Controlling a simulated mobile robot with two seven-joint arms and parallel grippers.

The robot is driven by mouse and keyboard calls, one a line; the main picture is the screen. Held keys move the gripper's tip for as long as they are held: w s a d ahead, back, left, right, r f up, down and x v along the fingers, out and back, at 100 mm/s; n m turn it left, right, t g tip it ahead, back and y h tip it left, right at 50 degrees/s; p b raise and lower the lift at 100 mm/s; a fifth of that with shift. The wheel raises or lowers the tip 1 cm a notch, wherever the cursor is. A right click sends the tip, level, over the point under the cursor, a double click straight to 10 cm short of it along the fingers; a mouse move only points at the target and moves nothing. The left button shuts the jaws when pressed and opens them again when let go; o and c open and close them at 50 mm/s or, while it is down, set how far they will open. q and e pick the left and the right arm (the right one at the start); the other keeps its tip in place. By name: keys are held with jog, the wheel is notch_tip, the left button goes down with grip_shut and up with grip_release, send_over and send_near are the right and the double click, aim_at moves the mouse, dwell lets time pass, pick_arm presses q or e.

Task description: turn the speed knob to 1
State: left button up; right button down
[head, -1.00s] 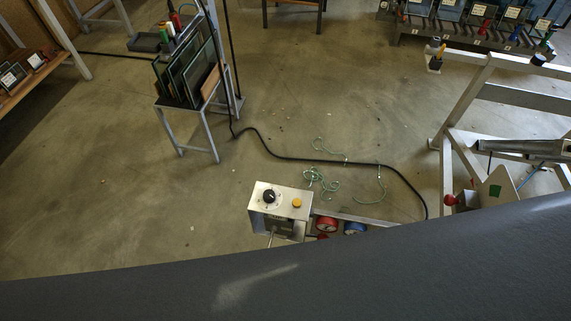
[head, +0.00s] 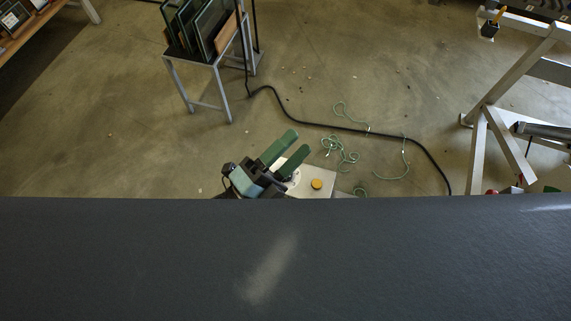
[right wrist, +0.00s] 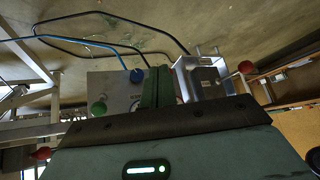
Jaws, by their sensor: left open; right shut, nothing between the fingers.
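The silver control box (head: 325,176) is in the lower middle of the head view, partly cut off by a dark surface in front. Its yellow button (head: 316,184) shows. The black speed knob is hidden behind my left gripper (head: 297,143); only a bit of its pale dial shows. The left gripper is open, its two green fingers apart, over the left part of the box. I cannot tell whether it touches the knob. My right gripper (right wrist: 158,87) is shut and empty in the right wrist view and is not seen in the head view.
A dark grey surface (head: 400,260) fills the bottom of the head view. A rack with glass panes (head: 195,30) stands behind at left, a metal frame (head: 510,90) at right. Green cord (head: 340,150) and a black cable (head: 420,150) lie on the floor.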

pick_arm(q)
jog(key=s+d+r+m+g+h+b, duration=0.1)
jog(key=s+d+r+m+g+h, duration=0.2)
jog(key=m+g, duration=0.6)
jog(key=s+d+r+m+g+h+b, duration=0.1)
jog(key=s+d+m+g+h, duration=0.15)
jog(key=d+m+g, duration=0.6)
jog(key=s+f+m+g+y+b, duration=0.1)
jog(key=s+f+m+g+y, duration=0.2)
jog(key=m, duration=0.5)
jog(key=s+f+m+g+y+b, duration=0.1)
jog(key=f+m+g+y+b, duration=0.2)
jog(key=m, duration=0.6)
jog(key=w+a+f+m+t+y+b, duration=0.2)
jog(key=w+a+f+m+t+y, duration=0.4)
jog(key=w+a+f+m+y, duration=0.5)
jog(key=w+t+y, duration=0.1)
jog(key=w+a+r+t+y, duration=0.1)
jog(key=y, duration=0.1)
jog(key=w+r+m+t+y+b, duration=0.1)
jog(key=y, duration=0.1)
jog(key=shift+w+a+y, duration=0.25)
jog(key=shift+w, duration=0.05)
jog(key=shift+f, duration=3.9)
pick_arm(e)
notch_tip(320, 180, down, 9)
jog(key=s, duration=0.1)
jog(key=shift+s+a+g, duration=0.35)
jog(key=shift+s+g, duration=0.05)
